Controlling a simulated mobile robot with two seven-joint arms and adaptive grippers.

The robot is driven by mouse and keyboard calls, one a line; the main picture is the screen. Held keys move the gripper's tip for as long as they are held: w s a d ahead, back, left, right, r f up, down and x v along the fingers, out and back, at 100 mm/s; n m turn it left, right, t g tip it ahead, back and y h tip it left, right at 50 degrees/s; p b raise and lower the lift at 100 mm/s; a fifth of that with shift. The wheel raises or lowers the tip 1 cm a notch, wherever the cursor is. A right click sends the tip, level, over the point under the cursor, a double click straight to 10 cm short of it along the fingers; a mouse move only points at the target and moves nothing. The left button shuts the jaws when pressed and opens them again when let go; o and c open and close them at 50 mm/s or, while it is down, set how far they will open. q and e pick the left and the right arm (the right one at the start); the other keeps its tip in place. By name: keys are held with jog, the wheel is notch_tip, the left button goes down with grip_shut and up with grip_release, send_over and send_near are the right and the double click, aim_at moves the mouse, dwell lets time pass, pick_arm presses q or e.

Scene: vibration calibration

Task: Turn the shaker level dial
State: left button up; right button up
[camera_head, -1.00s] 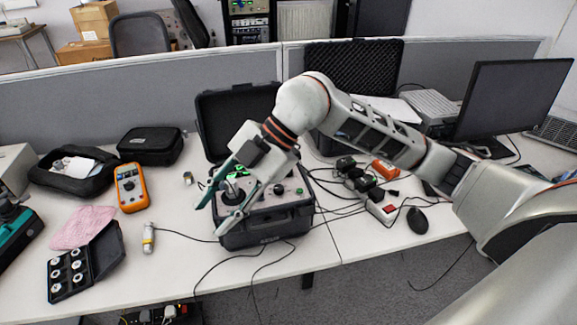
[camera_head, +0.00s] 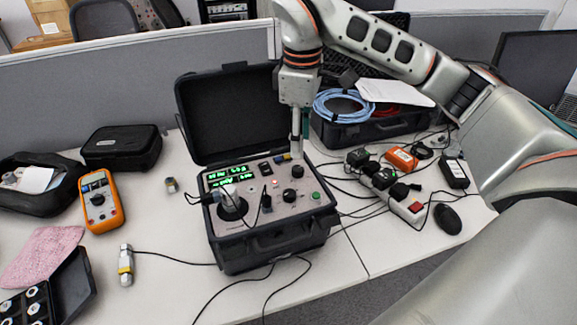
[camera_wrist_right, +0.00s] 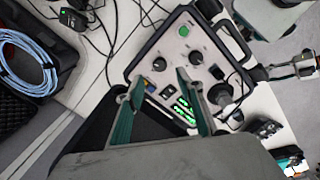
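The shaker unit is an open black case (camera_head: 270,245) with a grey control panel, green displays (camera_head: 228,175) and several black knobs. Knobs show at the panel's back right (camera_head: 297,171) and front right (camera_head: 289,195); I cannot read which is the level dial. My right gripper (camera_head: 300,155) points down over the panel's back right, near the back knob. In the wrist view its fingers (camera_wrist_right: 159,82) are apart, with a knob (camera_wrist_right: 160,64) just beyond and between their tips; contact cannot be made out. My left gripper is not in the head view.
The open lid (camera_head: 225,110) stands behind the panel. Cables and a plug (camera_head: 213,197) cross the panel's left. A power strip (camera_head: 400,200) and mouse (camera_head: 447,218) lie right. An orange multimeter (camera_head: 100,202) and small cylinder (camera_head: 125,265) lie left.

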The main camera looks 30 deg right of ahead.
aim_at(299, 168)
jog(key=shift+w+f, duration=0.3)
jog(key=shift+f, duration=0.35)
jog(key=shift+d+f+b, duration=0.1)
jog(key=shift+f+b, duration=0.5)
jog(key=shift+f, duration=3)
grip_shut()
